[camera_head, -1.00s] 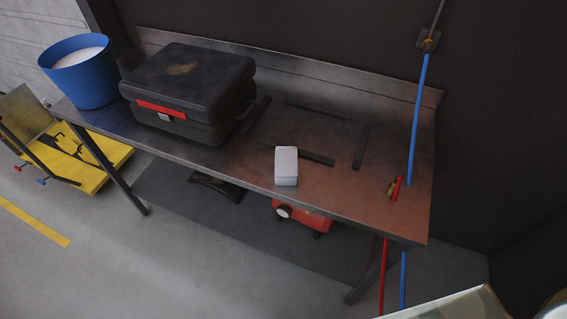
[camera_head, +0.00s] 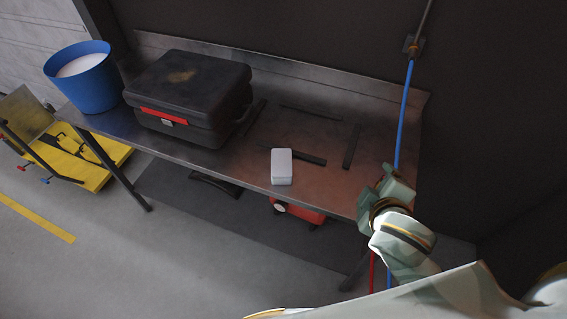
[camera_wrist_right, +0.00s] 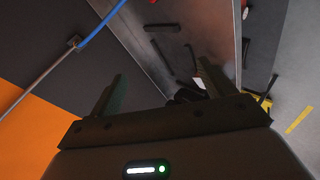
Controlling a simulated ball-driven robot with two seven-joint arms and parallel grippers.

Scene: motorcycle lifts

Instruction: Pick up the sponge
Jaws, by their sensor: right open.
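A white block-shaped sponge (camera_head: 282,167) lies on the metal workbench (camera_head: 335,192) near its front edge, right of the centre in the head view. My right gripper (camera_head: 390,182) is at the right end of the bench, to the right of the sponge and apart from it. In the right wrist view my right gripper (camera_wrist_right: 160,88) has its two fingers spread, with nothing between them. The sponge cannot be made out for certain in the right wrist view. My left gripper is not in view.
A black case (camera_head: 190,95) with a red handle and a blue bucket (camera_head: 85,78) stand on the bench's left part. Dark flat bars (camera_head: 352,147) lie behind and right of the sponge. A blue hose (camera_head: 404,120) hangs at the right. A red machine (camera_head: 298,212) sits underneath.

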